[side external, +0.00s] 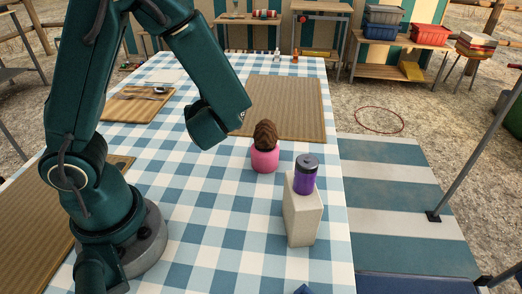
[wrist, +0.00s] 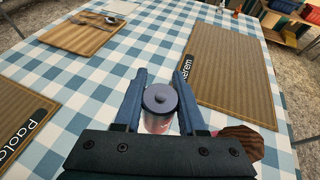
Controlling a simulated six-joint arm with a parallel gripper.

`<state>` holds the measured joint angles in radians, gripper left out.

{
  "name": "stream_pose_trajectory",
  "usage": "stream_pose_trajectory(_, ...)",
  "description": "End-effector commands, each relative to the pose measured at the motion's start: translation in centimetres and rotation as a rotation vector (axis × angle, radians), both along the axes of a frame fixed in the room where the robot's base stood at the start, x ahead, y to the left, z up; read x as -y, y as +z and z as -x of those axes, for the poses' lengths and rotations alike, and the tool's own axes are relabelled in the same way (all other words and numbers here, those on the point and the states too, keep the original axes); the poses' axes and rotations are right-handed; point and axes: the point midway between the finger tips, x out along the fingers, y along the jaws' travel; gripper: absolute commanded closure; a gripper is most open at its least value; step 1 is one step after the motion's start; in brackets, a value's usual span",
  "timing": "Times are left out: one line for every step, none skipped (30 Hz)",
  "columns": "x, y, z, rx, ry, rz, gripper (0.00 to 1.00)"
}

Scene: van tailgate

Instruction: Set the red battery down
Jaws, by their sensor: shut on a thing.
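The red battery (wrist: 158,122) is a short upright cylinder with a grey cap and a reddish body. It sits between the two fingers of my gripper (wrist: 160,84) in the wrist view. The fingers are shut on its sides. In the side view the battery and fingertips are hidden behind my wrist, so I cannot tell whether the battery touches the table. Below it is the blue-and-white checked cloth (side external: 190,230). A purple battery (side external: 305,178) with a grey cap stands on a pale block (side external: 302,218).
A pink cup (side external: 265,160) holding a brown, rough-topped thing (side external: 265,136) stands close right of my gripper. Woven mats lie at the far side (side external: 290,105) and left (wrist: 22,128). A board (wrist: 84,32) carries cutlery. Checked cloth around my gripper is mostly clear.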

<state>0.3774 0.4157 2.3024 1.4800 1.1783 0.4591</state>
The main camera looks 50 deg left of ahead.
Motion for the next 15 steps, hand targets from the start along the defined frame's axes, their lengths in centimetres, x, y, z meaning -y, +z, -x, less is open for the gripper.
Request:
stream_pose_trajectory(-0.8, 0.1, -0.3, 0.003, 0.021, -0.001, 1.0)
stream_pose_trajectory(-1.3, 0.1, -0.5, 0.003, 0.034, -0.001, 1.0)
stream_pose_trajectory(-2.1, 0.1, -0.6, 0.004, 0.057, 0.001, 1.0)
stream_pose_trajectory(-2.7, 0.2, -0.7, 0.002, 0.076, 0.0, 1.0)
stream_pose_trajectory(-3.5, 0.2, -0.8, 0.003, 0.098, 0.0, 1.0)
stream_pose_trajectory(-4.6, 0.3, -0.7, 0.003, 0.128, -0.001, 1.0)
stream_pose_trajectory(-5.5, 0.4, -0.7, 0.003, 0.153, -0.001, 1.0)
stream_pose_trajectory(-6.4, 0.4, -0.6, 0.003, 0.179, 0.0, 1.0)
stream_pose_trajectory(-7.6, 0.5, -0.3, 0.003, 0.212, 0.0, 1.0)
stream_pose_trajectory(-8.6, 0.6, -0.1, 0.004, 0.238, -0.001, 1.0)
stream_pose_trajectory(-9.6, 0.7, 0.2, 0.004, 0.266, 0.0, 1.0)
stream_pose_trajectory(-10.8, 0.9, 0.6, 0.003, 0.301, -0.001, 1.0)
stream_pose_trajectory(-11.7, 0.9, 1.1, 0.004, 0.329, 0.0, 1.0)
stream_pose_trajectory(-12.6, 1.0, 1.5, 0.004, 0.358, 0.0, 1.0)
stream_pose_trajectory(-13.8, 1.1, 2.2, 0.003, 0.395, -0.001, 1.0)
